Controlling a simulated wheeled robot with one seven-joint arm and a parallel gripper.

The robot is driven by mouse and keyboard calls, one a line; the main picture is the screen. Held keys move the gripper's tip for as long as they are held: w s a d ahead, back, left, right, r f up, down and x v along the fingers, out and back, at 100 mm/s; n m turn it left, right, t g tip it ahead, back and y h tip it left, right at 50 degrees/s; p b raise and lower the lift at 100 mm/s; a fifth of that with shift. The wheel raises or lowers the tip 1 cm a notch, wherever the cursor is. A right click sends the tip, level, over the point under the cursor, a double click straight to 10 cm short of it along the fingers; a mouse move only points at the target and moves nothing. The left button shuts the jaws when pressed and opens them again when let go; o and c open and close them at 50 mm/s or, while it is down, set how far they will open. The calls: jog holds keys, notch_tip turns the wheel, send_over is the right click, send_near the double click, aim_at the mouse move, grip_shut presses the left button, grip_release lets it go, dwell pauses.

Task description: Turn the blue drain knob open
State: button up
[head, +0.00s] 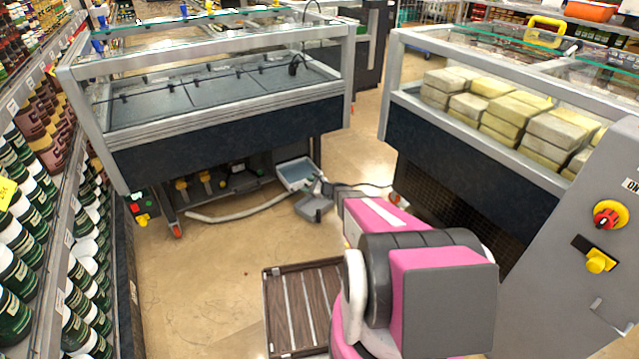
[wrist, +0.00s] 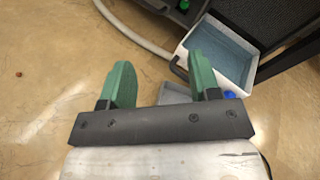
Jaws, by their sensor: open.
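A blue knob (wrist: 229,95) shows in the wrist view, just past the right finger, low beside the near corner of a white tray (wrist: 243,40). It is partly cut off from view by my gripper, and I cannot tell how far it is turned. My gripper (wrist: 158,62) has its two green fingers wide apart with nothing between them. It is over the floor, left of the knob in the picture. In the head view my pink and grey arm reaches toward the tray (head: 297,173); I cannot make out the fingers or that knob there.
A grey box (wrist: 175,93) lies behind the fingers. A pale hose (head: 235,213) runs along the floor under the freezer case (head: 220,145). A panel with red and yellow knobs (head: 608,213) is at right. Open floor lies left.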

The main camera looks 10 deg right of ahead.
jog(key=w+d+f+m+t+h, duration=0.3)
jog(key=w+d+f+m, duration=0.2)
jog(key=d+f+m, duration=0.2)
jog(key=w+d+f+m+t+h, duration=0.35)
jog(key=w+d+f+m, duration=0.2)
jog(key=f+m, duration=0.2)
jog(key=shift+n+y, duration=0.35)
jog(key=shift+n, duration=0.1)
jog(key=x, duration=0.9)
jog(key=shift+w+f, duration=0.15)
jog(key=shift+w, duration=0.1)
jog(key=c, duration=0.9)
